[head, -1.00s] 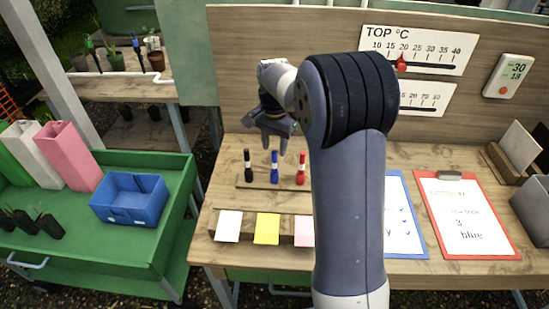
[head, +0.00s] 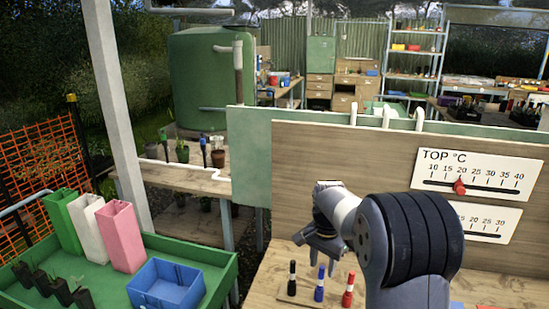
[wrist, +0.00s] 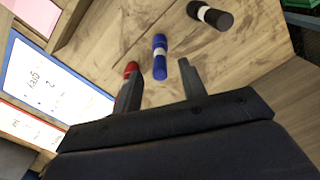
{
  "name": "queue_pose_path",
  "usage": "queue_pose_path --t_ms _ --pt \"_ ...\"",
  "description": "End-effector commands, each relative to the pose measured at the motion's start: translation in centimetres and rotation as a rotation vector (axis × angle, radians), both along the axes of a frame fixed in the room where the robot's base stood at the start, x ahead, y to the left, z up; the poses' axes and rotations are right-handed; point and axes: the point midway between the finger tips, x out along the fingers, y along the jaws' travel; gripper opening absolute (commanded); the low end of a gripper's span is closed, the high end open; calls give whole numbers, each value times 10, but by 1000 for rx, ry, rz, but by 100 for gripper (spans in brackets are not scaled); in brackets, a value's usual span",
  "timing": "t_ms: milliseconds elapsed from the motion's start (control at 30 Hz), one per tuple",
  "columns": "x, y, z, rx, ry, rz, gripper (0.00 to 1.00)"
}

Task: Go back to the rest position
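My gripper (head: 320,246) hangs in front of the wooden backboard, above the marker row in the head view. In the wrist view my gripper (wrist: 160,88) has its two fingers apart with nothing held between them. Beyond the fingers stand a black marker (wrist: 212,16), a blue marker (wrist: 160,56) and a red marker (wrist: 131,70), the red one partly hidden by a finger. In the head view the black marker (head: 292,278), blue marker (head: 319,284) and red marker (head: 348,290) stand upright.
A green cart (head: 222,292) with a blue bin (head: 166,285) and tall green, white and pink containers stands at left. The backboard (head: 300,160) carries a temperature scale (head: 480,174). Clipboards (wrist: 40,75) lie on the bench in the wrist view.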

Motion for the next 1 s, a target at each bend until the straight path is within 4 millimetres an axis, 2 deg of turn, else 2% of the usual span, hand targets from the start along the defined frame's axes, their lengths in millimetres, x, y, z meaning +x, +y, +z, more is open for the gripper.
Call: queue_pose_path --t_ms 200,367,400,533,1000 --pt "-1 0 -44 0 6 0 40" --pt "-1 0 -68 0 3 0 40" --pt "0 0 -58 1 -2 0 40" --pt "0 0 -51 0 -1 0 40" --pt "0 0 -49 0 -1 0 40"
